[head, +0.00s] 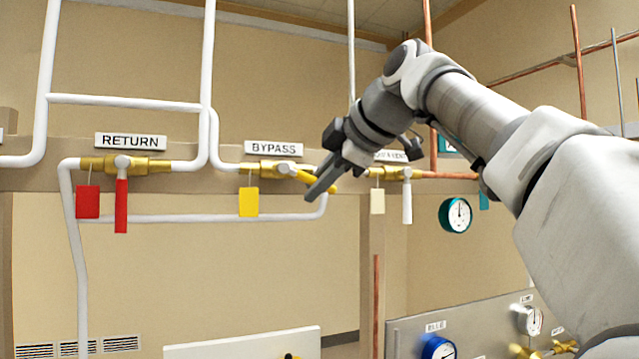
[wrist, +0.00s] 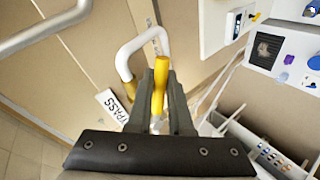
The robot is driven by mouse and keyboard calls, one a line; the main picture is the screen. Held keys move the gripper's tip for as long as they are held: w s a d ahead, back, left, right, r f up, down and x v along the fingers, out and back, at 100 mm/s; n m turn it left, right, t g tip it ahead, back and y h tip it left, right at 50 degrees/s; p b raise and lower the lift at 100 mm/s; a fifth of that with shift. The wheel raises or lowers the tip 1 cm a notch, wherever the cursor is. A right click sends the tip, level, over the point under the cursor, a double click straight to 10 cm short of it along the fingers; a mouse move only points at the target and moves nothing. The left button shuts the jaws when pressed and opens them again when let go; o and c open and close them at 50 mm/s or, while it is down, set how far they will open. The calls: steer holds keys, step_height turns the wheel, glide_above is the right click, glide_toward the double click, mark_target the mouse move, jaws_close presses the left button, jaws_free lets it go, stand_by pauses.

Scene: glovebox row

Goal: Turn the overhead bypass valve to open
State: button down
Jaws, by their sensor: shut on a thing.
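The bypass valve (head: 276,168) is a brass body on a white pipe under the BYPASS sign (head: 273,148), with a yellow tag (head: 248,202) hanging from it. Its yellow handle (head: 303,176) points right and slightly down, not hanging straight down. My gripper (head: 320,187) is at the handle's outer end, partly hiding it. In the wrist view, the yellow handle (wrist: 159,85) lies between the two fingers, and my gripper (wrist: 160,90) is shut on it. The BYPASS sign also shows there (wrist: 113,104).
Left is the RETURN valve (head: 125,165), its red handle (head: 121,205) hanging down. Right is another valve (head: 397,173) with a white handle (head: 407,202), close behind my gripper. A teal gauge (head: 455,214) and panel (head: 470,325) are lower right. Wall below the pipes is mostly clear.

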steer(key=shift+r, duration=0.1)
steer(key=c, duration=0.8)
jaws_free()
steer(key=shift+s, duration=0.1)
steer(key=shift+c, duration=0.2)
